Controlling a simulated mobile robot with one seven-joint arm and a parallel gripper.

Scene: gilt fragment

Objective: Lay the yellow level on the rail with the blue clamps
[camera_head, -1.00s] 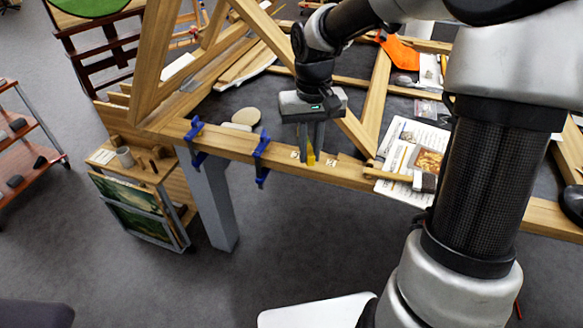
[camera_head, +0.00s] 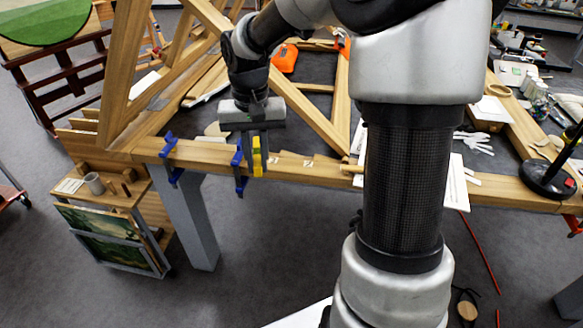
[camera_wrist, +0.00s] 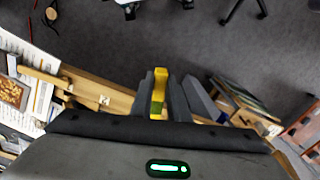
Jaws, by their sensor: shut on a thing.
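My gripper (camera_head: 254,150) is shut on the yellow level (camera_head: 257,158) and holds it upright, end-down, at the front wooden rail (camera_head: 215,156), beside the right blue clamp (camera_head: 238,170). The level also shows between the fingers in the wrist view (camera_wrist: 159,90). The left blue clamp (camera_head: 170,160) grips the rail further left. The gripper covers part of the rail behind it, and I cannot tell whether the level touches the rail.
A small cart with a cup (camera_head: 95,183) and framed pictures (camera_head: 108,238) stands at the left below the rail. Wooden beams (camera_head: 310,118) rise behind the gripper. A black lamp base (camera_head: 546,178) and white gloves (camera_head: 474,141) lie at the right.

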